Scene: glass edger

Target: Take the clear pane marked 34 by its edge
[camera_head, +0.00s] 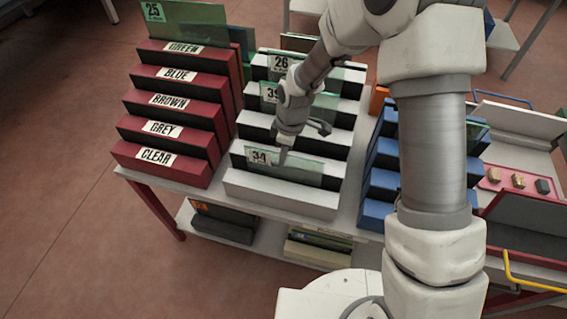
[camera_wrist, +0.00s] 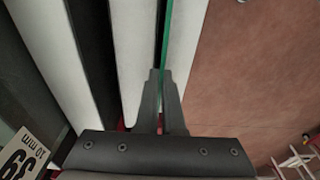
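The clear pane marked 34 (camera_head: 308,168) stands upright in the front slot of the white rack (camera_head: 280,198), its number label at its left end. My gripper (camera_head: 283,160) reaches down from above to this pane's top edge. In the wrist view the pane (camera_wrist: 168,40) shows edge-on as a thin green strip. It runs between the two fingertips of my gripper (camera_wrist: 161,76), which are close together with only a thin gap. The fingers look shut on the pane. The pane's lower edge is hidden in the slot.
Panes marked 39 (camera_head: 269,93) and 26 (camera_head: 281,64) stand in the slots behind. A red rack (camera_head: 160,158) labelled by colour is at the left, with pane 25 (camera_head: 185,22) at its back. A blue rack (camera_head: 383,180) and a red tray (camera_head: 515,182) are at the right.

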